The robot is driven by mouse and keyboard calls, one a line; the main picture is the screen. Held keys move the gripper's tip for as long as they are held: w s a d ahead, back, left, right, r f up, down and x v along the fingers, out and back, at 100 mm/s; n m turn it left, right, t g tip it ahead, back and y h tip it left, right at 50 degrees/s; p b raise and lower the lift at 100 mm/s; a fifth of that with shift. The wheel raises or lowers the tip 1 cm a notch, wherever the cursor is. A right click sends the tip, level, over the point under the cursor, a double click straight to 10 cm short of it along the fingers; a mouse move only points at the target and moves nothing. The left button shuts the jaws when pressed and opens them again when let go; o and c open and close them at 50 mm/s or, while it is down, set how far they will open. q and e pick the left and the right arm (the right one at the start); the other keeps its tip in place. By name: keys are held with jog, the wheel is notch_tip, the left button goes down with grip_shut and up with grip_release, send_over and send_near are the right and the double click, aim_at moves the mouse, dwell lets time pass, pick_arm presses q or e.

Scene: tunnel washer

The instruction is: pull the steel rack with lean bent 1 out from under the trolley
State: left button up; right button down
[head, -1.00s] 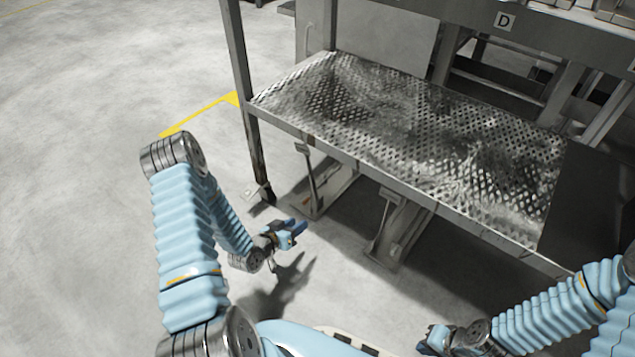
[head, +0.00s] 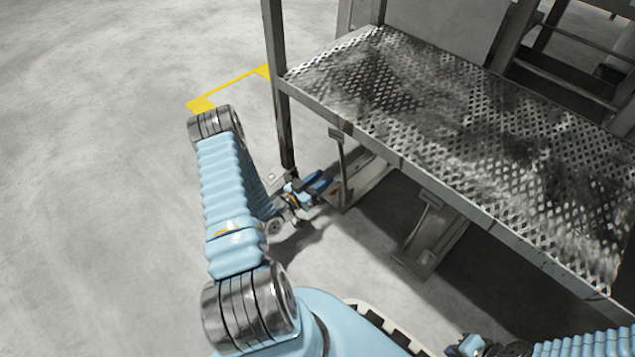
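The trolley's perforated metal deck (head: 440,110) fills the upper right of the head view. Two steel structures stand on the floor beneath its front edge: one at the left (head: 362,182) with a thin upright and small plate, and one further right (head: 430,240) with a similar plate. I cannot tell which is the named rack; their rear parts are hidden under the deck. My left gripper (head: 318,182) is low beside the left structure's front end, its blue fingers seeming apart and empty; contact is unclear. My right gripper (head: 462,346) is at the bottom edge, away from both, its fingers unclear.
The trolley's dark left leg (head: 281,125) stands just behind my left gripper. A yellow floor marking (head: 228,90) lies further left. The grey floor (head: 100,180) at the left is clear. Dark frames stand behind the deck.

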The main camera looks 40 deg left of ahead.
aim_at(344, 162)
pick_arm(q)
jog(key=w, duration=0.4)
jog(key=w+b, duration=0.1)
jog(key=w, duration=0.3)
jog(key=w+d, duration=0.1)
jog(key=w, duration=0.3)
jog(key=shift+b, duration=0.4)
grip_shut()
dwell(0.8)
